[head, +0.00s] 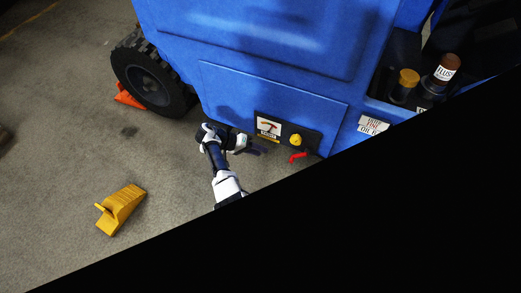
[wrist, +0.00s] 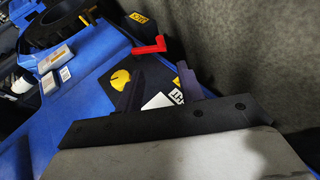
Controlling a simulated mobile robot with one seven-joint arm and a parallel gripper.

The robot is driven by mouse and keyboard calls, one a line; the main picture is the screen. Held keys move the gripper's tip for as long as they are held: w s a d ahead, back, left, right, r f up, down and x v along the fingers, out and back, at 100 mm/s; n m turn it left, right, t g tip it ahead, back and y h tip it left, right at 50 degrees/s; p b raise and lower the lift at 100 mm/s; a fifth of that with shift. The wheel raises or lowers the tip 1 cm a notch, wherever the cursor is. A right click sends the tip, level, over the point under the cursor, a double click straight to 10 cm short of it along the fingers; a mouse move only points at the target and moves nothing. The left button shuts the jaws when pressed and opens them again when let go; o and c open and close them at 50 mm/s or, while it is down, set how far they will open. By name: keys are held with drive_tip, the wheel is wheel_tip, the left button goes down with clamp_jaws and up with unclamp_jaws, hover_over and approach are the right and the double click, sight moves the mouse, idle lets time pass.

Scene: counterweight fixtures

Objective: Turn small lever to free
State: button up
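A small red lever (head: 298,157) sits at the lower right of the dark plate on the blue machine. It also shows in the wrist view (wrist: 150,46), beyond my fingertips. A round yellow knob (head: 295,140) is just above it in the head view and left of my fingers in the wrist view (wrist: 121,79). My gripper (head: 257,150) is left of the lever and does not touch it. In the wrist view my gripper (wrist: 160,80) has two dark fingers set apart, with nothing between them. The lever's base is hard to make out.
A picture placard (head: 268,127) is left of the knob. The blue machine (head: 270,90) has a wheel (head: 153,76) with an orange chock (head: 128,96). A yellow wedge (head: 121,210) lies on open concrete floor. Bottles (head: 447,70) stand in a recess at the right. Black covers the lower right.

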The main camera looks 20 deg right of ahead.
drive_tip(key=shift+r, duration=0.1)
drive_tip(key=shift+c, duration=1.1)
drive_tip(key=shift+d+r+p, duration=0.1)
drive_tip(key=shift+r+p, duration=0.2)
drive_tip(key=shift+p, duration=0.45)
drive_tip(key=shift+c, duration=1.3)
drive_tip(key=d+r+m+t+y+p, duration=0.1)
drive_tip(key=p, duration=0.3)
drive_tip(key=d+r+t+y+p, duration=0.1)
drive_tip(key=r+y+p, duration=0.1)
drive_tip(key=p, duration=0.2)
drive_tip(key=d+r+m+t+y+p, duration=0.1)
drive_tip(key=r+p, duration=0.1)
drive_tip(key=p, duration=0.2)
drive_tip(key=shift+s+d+r+m+t+y, duration=0.1)
drive_tip(key=shift+s+r+m+t+y, duration=0.1)
drive_tip(key=shift+s+m+t+y, duration=0.15)
clamp_jaws()
drive_tip(key=s+d+b+x, duration=0.1)
drive_tip(key=s+b+x, duration=0.1)
drive_tip(key=b+x, duration=0.7)
drive_tip(key=shift+s+b+x, duration=0.2)
drive_tip(key=shift+b+x, duration=0.15)
drive_tip(key=shift+x, duration=1.65)
drive_tip(key=shift+d, duration=0.1)
